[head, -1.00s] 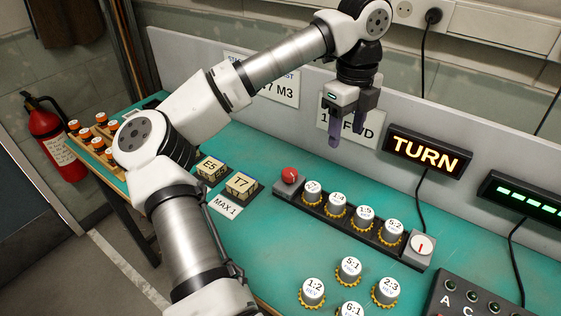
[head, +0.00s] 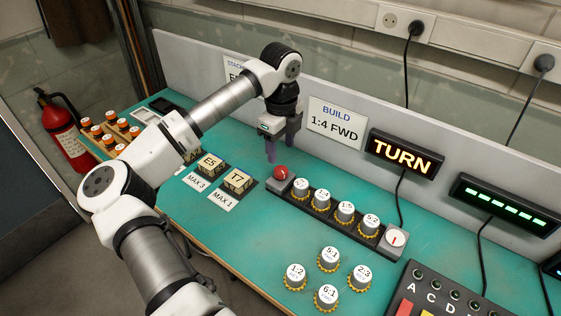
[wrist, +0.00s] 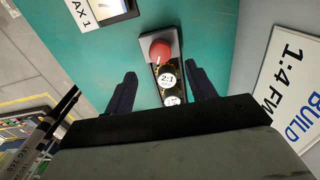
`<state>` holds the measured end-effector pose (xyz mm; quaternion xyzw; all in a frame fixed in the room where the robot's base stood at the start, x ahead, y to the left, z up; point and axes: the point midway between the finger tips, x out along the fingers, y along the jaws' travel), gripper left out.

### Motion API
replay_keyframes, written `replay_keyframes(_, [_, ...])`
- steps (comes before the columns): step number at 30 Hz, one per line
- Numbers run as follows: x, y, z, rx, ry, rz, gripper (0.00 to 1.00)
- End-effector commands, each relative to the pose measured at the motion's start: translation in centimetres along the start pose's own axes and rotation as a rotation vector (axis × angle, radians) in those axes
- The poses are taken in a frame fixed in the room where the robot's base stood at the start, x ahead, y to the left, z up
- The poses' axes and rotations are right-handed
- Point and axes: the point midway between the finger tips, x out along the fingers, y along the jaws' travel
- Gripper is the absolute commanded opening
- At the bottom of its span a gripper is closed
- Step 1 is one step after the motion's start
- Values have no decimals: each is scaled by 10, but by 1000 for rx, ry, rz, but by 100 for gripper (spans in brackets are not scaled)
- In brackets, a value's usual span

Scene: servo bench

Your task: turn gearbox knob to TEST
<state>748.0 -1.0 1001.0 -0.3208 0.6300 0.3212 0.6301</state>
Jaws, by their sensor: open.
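The gearbox (head: 335,213) is a dark rail on the green bench, with a round red knob (head: 281,172) on its left end block. Several white-topped gears stand along it, and a white dial (head: 397,238) with a red needle is at its right end. The red knob (wrist: 160,50) has a short white mark in the wrist view; no TEST label is legible. My gripper (head: 281,150) is open, empty and pointing down just behind and above the knob. In the wrist view its fingers (wrist: 163,88) straddle the rail around the 2:1 gear (wrist: 168,78), with the knob beyond the fingertips.
Loose gears (head: 329,257) stand in front of the gearbox. Blocks E5 and T7 (head: 237,181) sit to its left. A lit TURN sign (head: 402,153) and a card reading BUILD 1:4 FWD (head: 335,127) are behind. A button panel (head: 433,300) is at lower right.

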Motion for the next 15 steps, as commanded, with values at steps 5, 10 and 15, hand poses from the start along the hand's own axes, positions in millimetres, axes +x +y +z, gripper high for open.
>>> replay_keyframes(5, [34, 1, 0, -1, 4, 1, 56])
replay_keyframes(10, [59, 0, 0, 0, 2, 1, 56])
replay_keyframes(15, [70, 0, 0, 1, 1, -1, 56])
